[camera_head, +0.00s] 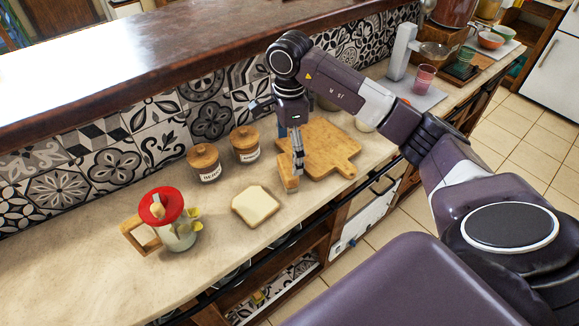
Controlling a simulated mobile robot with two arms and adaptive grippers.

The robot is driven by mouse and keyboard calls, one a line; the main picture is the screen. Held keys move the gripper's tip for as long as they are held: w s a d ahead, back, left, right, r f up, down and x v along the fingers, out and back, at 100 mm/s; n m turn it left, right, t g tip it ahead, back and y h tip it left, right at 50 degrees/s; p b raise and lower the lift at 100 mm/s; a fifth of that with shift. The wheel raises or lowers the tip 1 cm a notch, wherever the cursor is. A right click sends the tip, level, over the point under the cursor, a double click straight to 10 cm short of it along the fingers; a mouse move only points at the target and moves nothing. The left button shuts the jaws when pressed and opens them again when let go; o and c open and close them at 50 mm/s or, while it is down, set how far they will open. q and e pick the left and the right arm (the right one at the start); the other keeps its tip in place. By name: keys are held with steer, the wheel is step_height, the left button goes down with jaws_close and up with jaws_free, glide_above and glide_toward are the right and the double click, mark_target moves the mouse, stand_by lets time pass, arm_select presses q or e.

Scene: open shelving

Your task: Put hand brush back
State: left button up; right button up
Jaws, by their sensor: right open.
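A small tan wooden block-like thing (288,181) lies on the counter by the left edge of the cutting board. It may be the hand brush, but it is too small and too covered to be sure. My right gripper (279,137) is above it, open, with its fingers spread. One finger points down close to the tan thing and covers part of it. I cannot tell whether they touch. My left gripper is out of view.
A wooden cutting board (325,148) lies beside the gripper. Two lidded jars (204,163) (245,144) stand near the tiled wall. A bread-like square (256,206) and a red-topped jug (176,233) are to the left. The counter's far left is clear.

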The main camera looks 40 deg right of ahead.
mark_target(290, 164)
step_height(290, 164, up, 5)
steer(key=shift+r+b, duration=0.1)
steer(key=shift+b, duration=0.25)
stand_by(0.4)
